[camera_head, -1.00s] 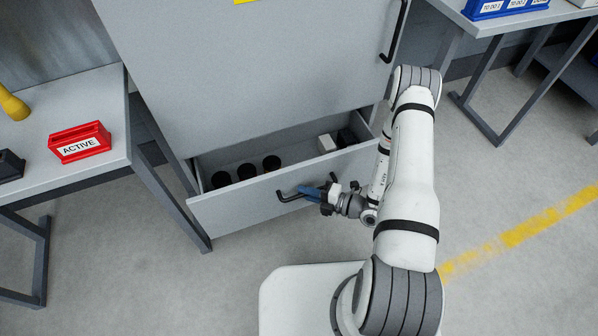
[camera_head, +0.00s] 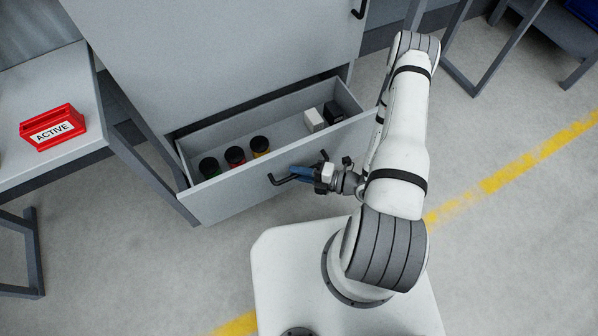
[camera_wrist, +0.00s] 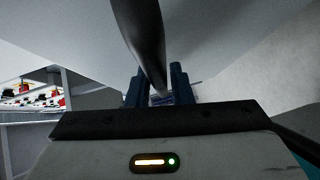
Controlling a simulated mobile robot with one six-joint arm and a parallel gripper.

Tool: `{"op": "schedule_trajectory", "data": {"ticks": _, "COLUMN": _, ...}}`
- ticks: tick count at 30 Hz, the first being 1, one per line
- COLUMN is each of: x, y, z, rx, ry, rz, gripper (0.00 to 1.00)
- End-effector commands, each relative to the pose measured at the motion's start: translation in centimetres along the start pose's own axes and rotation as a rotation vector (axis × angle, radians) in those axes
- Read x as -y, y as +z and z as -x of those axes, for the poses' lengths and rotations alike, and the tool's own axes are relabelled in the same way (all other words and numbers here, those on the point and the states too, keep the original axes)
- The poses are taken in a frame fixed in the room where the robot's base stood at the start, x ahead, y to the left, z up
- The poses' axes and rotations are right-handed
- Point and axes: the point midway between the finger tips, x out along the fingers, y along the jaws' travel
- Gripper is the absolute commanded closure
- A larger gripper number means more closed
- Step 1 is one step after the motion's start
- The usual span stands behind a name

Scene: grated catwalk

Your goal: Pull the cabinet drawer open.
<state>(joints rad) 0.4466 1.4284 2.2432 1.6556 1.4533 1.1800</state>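The grey cabinet (camera_head: 215,60) has its bottom drawer (camera_head: 226,198) pulled out, and the inside shows from above. The drawer front carries a black bar handle (camera_head: 279,181). My gripper (camera_head: 299,173) is at the handle, its blue fingers over the bar. In the wrist view the dark handle (camera_wrist: 145,38) runs between the two blue fingers of my gripper (camera_wrist: 158,84), which are closed around it. The exact contact between fingers and bar is partly hidden.
The drawer holds several dark jars (camera_head: 235,156) with coloured bands, a white box (camera_head: 314,120) and a black box (camera_head: 334,111). A table with a red ACTIVE bin (camera_head: 52,127) stands at left. The floor at right, with a yellow stripe (camera_head: 515,168), is clear.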

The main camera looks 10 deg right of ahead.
Motion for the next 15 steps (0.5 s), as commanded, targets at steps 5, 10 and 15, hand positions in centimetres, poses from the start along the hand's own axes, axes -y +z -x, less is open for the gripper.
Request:
{"op": "schedule_trajectory", "data": {"ticks": 5, "x": 0.00, "y": 0.00, "z": -0.01, "rx": 0.000, "ry": 0.000, "rz": 0.000, "gripper": 0.66}}
{"op": "schedule_trajectory", "data": {"ticks": 10, "x": 0.00, "y": 0.00, "z": -0.01, "rx": 0.000, "ry": 0.000, "rz": -0.001, "gripper": 0.66}}
{"op": "schedule_trajectory", "data": {"ticks": 15, "x": -0.06, "y": 0.04, "z": 0.42, "rx": 0.002, "ry": 0.000, "rz": -0.001, "gripper": 0.66}}
